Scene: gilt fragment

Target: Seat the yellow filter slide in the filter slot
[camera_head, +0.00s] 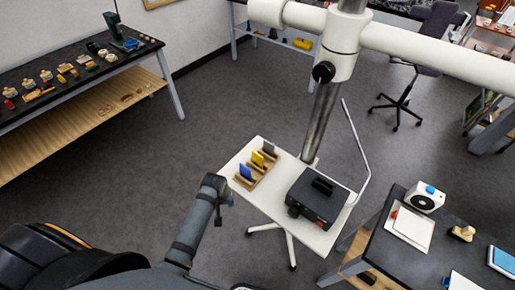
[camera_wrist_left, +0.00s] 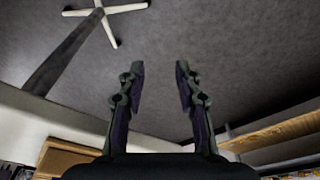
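The yellow filter slide (camera_head: 257,159) stands upright in a wooden rack (camera_head: 253,182) on a white stand top, between a blue slide (camera_head: 246,172) and a dark grey slide (camera_head: 270,148). To its right is a black box-shaped device (camera_head: 325,205) with a raised dark part on top; the filter slot itself is too small to make out. My left gripper shows in the left wrist view (camera_wrist_left: 158,70) with its two fingers apart and nothing between them, above bare floor. In the head view my left arm ends left of the stand, apart from the slides. My right gripper is not in view.
The white stand top (camera_head: 318,240) has a post and a thin curved rod beside it. A dark bench (camera_head: 375,255) with a white device (camera_head: 426,198) and papers is at lower right. A long bench (camera_head: 75,80) with small items runs along the left wall. Floor between is clear.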

